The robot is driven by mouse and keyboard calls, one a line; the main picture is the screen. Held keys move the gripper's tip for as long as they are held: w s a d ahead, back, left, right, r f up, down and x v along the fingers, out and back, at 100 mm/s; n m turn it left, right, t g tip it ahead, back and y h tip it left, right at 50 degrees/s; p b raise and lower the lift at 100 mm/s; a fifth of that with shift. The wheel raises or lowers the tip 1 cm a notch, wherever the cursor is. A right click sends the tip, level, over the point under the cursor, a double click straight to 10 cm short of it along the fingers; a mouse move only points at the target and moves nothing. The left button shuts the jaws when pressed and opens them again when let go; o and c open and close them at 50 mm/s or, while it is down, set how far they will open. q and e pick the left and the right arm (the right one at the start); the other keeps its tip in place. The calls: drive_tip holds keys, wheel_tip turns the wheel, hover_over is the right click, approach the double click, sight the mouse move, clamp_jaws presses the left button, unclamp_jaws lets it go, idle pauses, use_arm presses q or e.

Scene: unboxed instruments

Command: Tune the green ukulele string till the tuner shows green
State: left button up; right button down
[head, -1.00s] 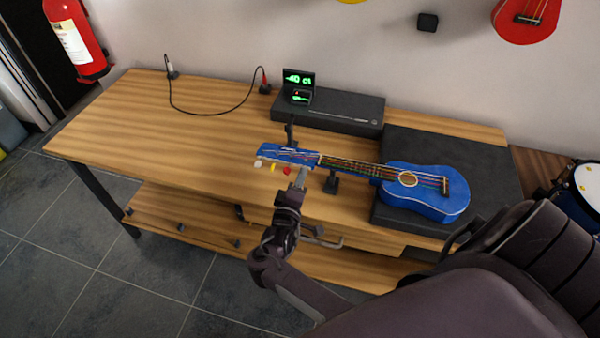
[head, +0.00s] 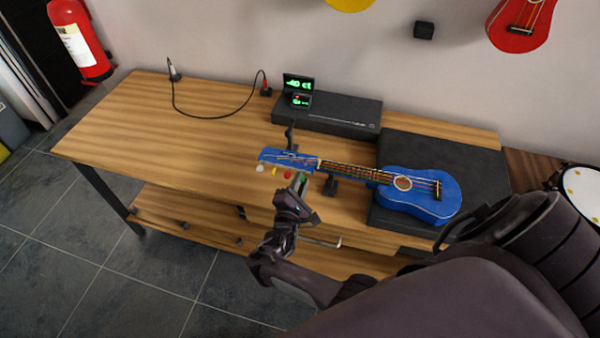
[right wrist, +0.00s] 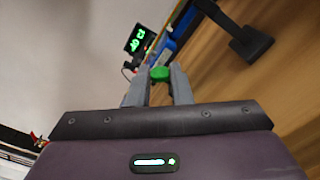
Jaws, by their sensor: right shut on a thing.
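The blue ukulele (head: 420,194) lies with its body on a black pad and its neck pointing left, with coloured strings. White, yellow and red tuning pegs show along the near side of its headstock (head: 285,156). My right gripper (head: 299,181) is at the headstock, beside the red peg (head: 287,174). In the right wrist view the green peg (right wrist: 160,73) is between the fingers, and the gripper is shut on it. The tuner (head: 298,90) stands at the back with green characters reading about -40 ct; its small lower screen is hard to read. My left gripper is not in view.
A long black box (head: 345,113) lies behind the headstock. A small black neck stand (head: 330,184) is under the neck. A cable (head: 215,117) loops over the table's back left. The left part of the wooden table (head: 130,125) is mostly clear.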

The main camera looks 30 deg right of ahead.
drive_tip(key=shift+n, duration=0.7)
drive_tip(key=shift+d, duration=0.1)
drive_tip(key=c, duration=1.6)
unclamp_jaws()
